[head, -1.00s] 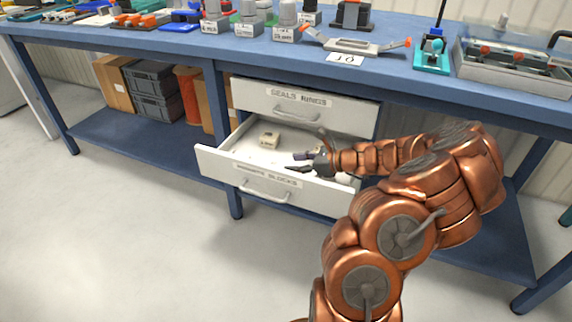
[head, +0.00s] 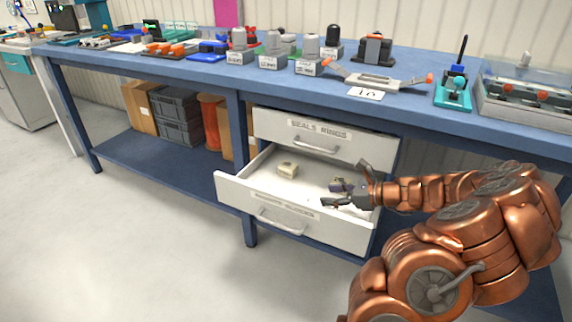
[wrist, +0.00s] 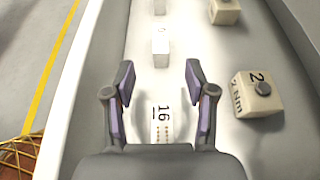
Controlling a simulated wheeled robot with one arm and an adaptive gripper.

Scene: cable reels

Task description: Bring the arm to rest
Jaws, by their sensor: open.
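My gripper (head: 345,186) is at the open drawer (head: 228,188) under the workbench, near the drawer's right end. In the wrist view my gripper (wrist: 160,88) has its two fingers spread wide with nothing between the tips. Beneath it is a white piece (wrist: 160,125) marked 16, partly hidden by the gripper body. A cream block (wrist: 257,94) marked 2 Nm lies right of the fingers, apart from them. My copper arm reaches in from the right in the head view.
A cream block (head: 288,170) lies in the drawer's left part. A shut drawer (head: 318,133) labelled SEALS RINGS is above. The workbench (head: 440,105) carries tools and grey fixtures. Grey crates (head: 177,118) stand on the lower shelf. The floor in front is clear.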

